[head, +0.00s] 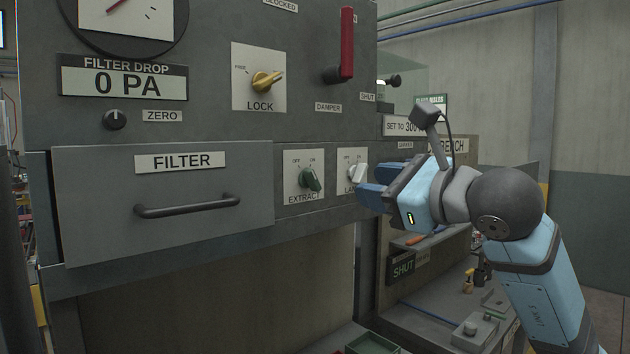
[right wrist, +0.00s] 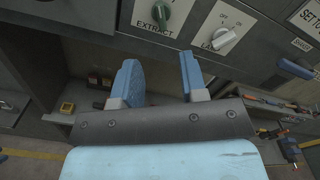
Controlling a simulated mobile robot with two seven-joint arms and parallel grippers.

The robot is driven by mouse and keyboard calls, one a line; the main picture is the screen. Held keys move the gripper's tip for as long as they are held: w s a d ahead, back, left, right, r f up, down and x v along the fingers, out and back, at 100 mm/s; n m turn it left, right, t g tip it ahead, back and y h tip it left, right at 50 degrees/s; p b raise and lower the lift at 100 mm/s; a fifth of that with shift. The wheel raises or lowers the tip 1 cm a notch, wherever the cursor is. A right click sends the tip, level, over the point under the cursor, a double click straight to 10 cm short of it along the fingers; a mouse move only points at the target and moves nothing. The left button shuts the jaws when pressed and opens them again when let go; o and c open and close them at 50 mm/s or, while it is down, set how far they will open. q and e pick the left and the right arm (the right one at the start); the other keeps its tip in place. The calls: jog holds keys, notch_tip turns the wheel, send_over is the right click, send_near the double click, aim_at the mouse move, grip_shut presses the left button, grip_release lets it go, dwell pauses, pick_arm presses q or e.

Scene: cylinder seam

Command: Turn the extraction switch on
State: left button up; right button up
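The extraction switch is a green knob (head: 310,180) on a pale plate marked EXTRACT, with OFF and ON above it. Its grip appears tilted to the upper left, towards OFF. The knob also shows at the top of the right wrist view (right wrist: 162,14). My right gripper (head: 374,185) is to the right of this knob, in front of and just right of the LAMP plate, and touches neither knob that I can see. In the right wrist view its two blue fingers (right wrist: 160,80) are apart with nothing between them. My left gripper is not in view.
A white LAMP knob (head: 357,174) sits close beside the extraction switch. A filter drawer with a bar handle (head: 188,206) is to its left. Above are a yellow LOCK knob (head: 264,81) and a red damper lever (head: 347,45). A cluttered bench (head: 440,310) stands at lower right.

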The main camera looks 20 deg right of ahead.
aim_at(315, 177)
jog(key=p+x, duration=0.4)
jog(key=x, duration=0.9)
jog(key=shift+w, duration=0.4)
grip_shut()
